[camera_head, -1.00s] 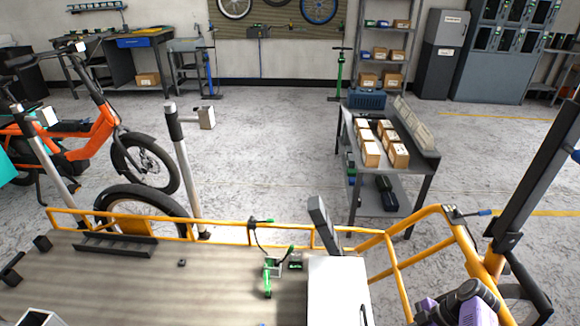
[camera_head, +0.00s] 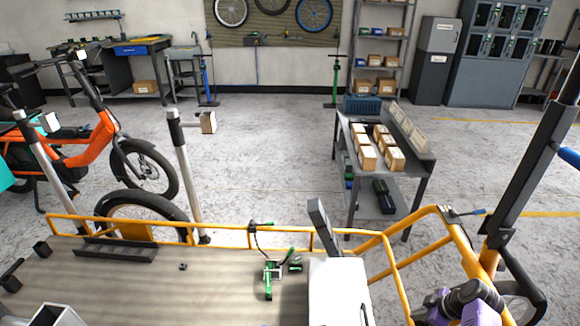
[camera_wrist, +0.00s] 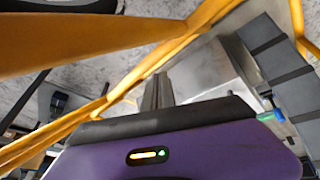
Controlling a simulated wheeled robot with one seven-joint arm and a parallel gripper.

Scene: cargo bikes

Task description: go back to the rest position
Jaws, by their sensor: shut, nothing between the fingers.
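My gripper (camera_wrist: 157,92) shows in the wrist view as two grey fingers held together beyond the dark edge of my purple hand (camera_wrist: 190,148). Nothing shows between the fingers. Yellow tubes pass close to it on the left of that view. In the head view, part of my purple and dark grey arm (camera_head: 462,302) is at the bottom right, beside the yellow frame; the fingers cannot be made out there.
A wooden cargo bed (camera_head: 130,285) with a yellow rail (camera_head: 220,226) spans the front. A green clamp (camera_head: 268,280) and a white box (camera_head: 338,290) are on it. A cart (camera_head: 424,165) with cartons stands beyond; an orange bike (camera_head: 90,150) is left.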

